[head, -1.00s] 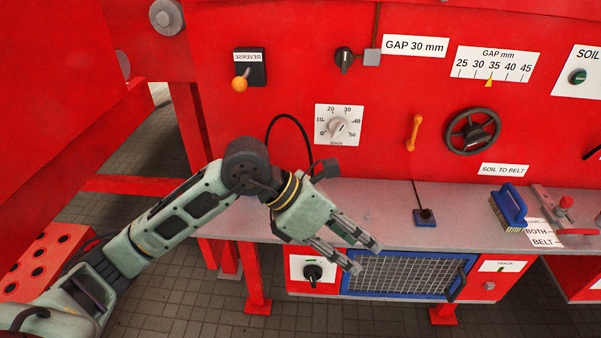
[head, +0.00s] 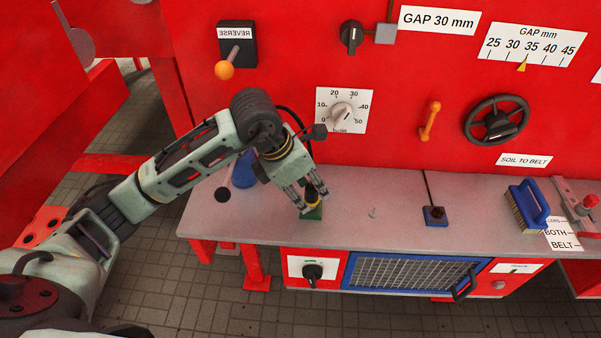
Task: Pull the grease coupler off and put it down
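A small black and yellow fitting, which looks like the grease coupler (head: 312,202), stands at a green block (head: 311,213) on the grey shelf. My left gripper (head: 311,200) points down over it, with its fingers apart on either side. I cannot tell whether they touch it or grip it. A black hose (head: 292,112) arcs behind the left wrist; its lower end is hidden. A small bare metal nipple (head: 373,213) stands on the shelf to the right. My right gripper is not in view.
A blue cylinder (head: 243,172) stands left of the gripper, partly behind the arm. A blue pad with a lever (head: 434,215) and a blue brush (head: 527,205) are to the right. The grey shelf (head: 400,190) has free room around the nipple. Knobs and a handwheel (head: 496,122) are on the red wall.

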